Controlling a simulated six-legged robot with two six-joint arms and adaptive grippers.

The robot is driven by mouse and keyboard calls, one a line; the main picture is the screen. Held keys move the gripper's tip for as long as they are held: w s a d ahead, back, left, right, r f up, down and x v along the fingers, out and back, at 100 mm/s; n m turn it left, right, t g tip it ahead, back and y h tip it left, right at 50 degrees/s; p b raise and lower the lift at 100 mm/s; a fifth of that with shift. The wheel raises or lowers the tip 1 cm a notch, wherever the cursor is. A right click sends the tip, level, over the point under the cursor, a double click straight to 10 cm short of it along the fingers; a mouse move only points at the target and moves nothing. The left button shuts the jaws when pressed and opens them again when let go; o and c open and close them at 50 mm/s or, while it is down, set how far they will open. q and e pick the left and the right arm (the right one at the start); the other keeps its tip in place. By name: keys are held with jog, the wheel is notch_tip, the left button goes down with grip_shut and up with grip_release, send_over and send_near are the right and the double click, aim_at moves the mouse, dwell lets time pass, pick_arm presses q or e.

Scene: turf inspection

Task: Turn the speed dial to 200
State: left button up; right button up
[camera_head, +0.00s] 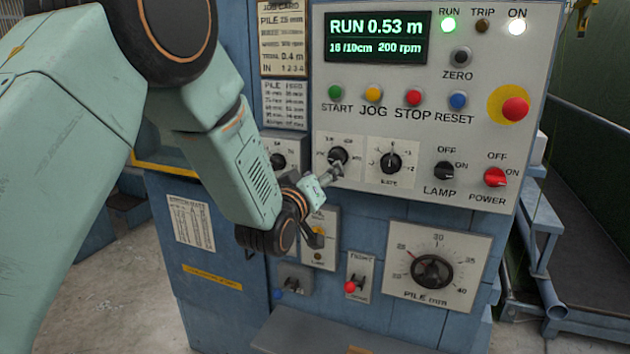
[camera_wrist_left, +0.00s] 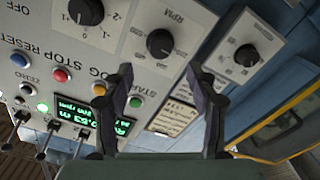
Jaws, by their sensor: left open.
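The speed dial (camera_head: 338,156) is a black knob on the white panel, with its scale mostly too small to read in the head view. In the left wrist view the knob marked RPM (camera_wrist_left: 160,43) lies just beyond the gap between my fingertips. My left gripper (camera_head: 334,173) is open, with its tips close below the dial; it also shows in the left wrist view (camera_wrist_left: 161,74) with nothing between the fingers. Whether a finger touches the knob I cannot tell. The green display (camera_head: 376,37) reads RUN 0.53 m and 200 rpm. My right gripper is not in view.
A second dial (camera_head: 391,163) sits right of the speed dial, and another knob (camera_head: 277,161) left of it. Coloured buttons run above. Lamp (camera_head: 444,170) and power (camera_head: 495,177) switches and a red emergency button (camera_head: 514,109) are at right. A large pile dial (camera_head: 432,272) is below.

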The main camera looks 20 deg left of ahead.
pick_arm(q)
jog(key=s, duration=0.3)
jog(key=shift+w+a, duration=0.1)
dwell(0.4)
jog(key=s+f+m+g+b, duration=0.2)
jog(key=s+f+g, duration=0.45)
jog(key=f, duration=0.85)
jog(key=s+f+m+g+b, duration=0.25)
jog(key=s+f, duration=0.75)
jog(key=f, duration=0.5)
jog(key=s+f+g+b, duration=0.4)
jog(key=s+f, duration=0.7)
jog(key=s, duration=0.3)
jog(key=s+f+g+b, duration=0.5)
jog(key=s+f, duration=0.7)
jog(key=s, duration=0.3)
jog(key=shift+s+a+y, duration=0.15)
jog(key=shift+a+y, duration=0.05)
jog(key=shift+y, duration=0.1)
jog(key=shift+f, duration=0.1)
